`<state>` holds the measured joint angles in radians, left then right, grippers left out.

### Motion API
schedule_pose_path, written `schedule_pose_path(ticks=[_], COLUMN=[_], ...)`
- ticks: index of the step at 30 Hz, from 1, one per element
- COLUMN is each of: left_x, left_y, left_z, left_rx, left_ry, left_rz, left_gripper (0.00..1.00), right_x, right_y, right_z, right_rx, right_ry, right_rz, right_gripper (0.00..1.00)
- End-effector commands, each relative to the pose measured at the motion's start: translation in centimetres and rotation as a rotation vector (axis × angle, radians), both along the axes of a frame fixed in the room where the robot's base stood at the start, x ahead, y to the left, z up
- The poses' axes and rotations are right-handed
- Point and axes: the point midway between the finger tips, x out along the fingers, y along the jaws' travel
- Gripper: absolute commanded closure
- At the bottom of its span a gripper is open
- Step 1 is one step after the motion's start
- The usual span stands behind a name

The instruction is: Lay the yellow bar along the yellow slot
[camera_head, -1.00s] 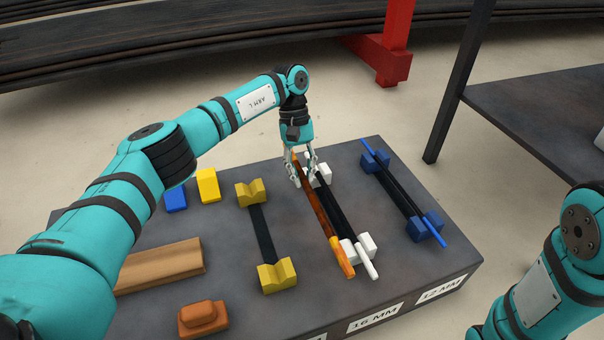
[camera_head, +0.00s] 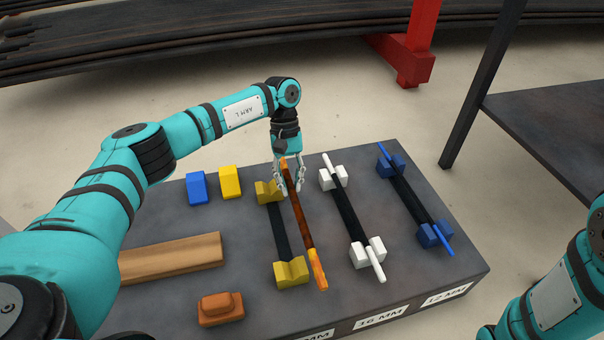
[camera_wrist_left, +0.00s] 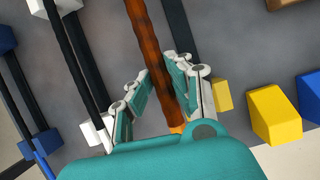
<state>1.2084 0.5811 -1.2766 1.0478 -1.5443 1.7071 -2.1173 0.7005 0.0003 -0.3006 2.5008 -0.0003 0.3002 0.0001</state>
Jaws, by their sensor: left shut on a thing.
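The yellow bar (camera_head: 303,225) is rusty brown with yellow-orange ends. My left gripper (camera_head: 290,188) is shut on it near its far end. The bar hangs just right of the yellow slot, roughly parallel to it. The yellow slot is a pair of yellow notched blocks, the near one (camera_head: 292,272) and the far one (camera_head: 266,191), with a dark strip (camera_head: 279,232) between them. In the left wrist view the bar (camera_wrist_left: 157,62) runs between the fingers (camera_wrist_left: 160,95). My right gripper is out of view; only part of its arm shows at the right.
White blocks (camera_head: 368,252) hold a white-ended bar to the right. Blue blocks (camera_head: 434,235) hold a blue-ended bar farther right. Loose blue (camera_head: 196,188) and yellow (camera_head: 230,182) blocks, a wooden block (camera_head: 172,258) and an orange-brown piece (camera_head: 220,308) lie left on the dark table (camera_head: 455,262).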

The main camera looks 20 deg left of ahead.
Motion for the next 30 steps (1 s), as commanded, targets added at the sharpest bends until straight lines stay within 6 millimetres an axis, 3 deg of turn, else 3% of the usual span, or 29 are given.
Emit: schedule_pose_path(ticks=[13,15,21,30], left_x=[-2.8,-2.7,-2.7,-2.7], left_y=[3.7,3.6,3.6,3.6], left_z=[0.4,-0.9,-2.5,-3.4], left_rx=[-0.003,-0.005,-0.005,-0.005], left_ry=[-0.002,-0.002,-0.003,-0.003], left_rz=[0.001,-0.001,0.0,0.0], left_gripper=[1.0,1.0,1.0,1.0], right_x=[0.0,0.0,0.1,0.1], right_y=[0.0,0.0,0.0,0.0], right_z=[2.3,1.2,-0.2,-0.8], right_rx=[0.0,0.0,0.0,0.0], right_ry=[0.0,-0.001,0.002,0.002], right_rz=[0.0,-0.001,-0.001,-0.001], right_gripper=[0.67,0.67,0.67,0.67])
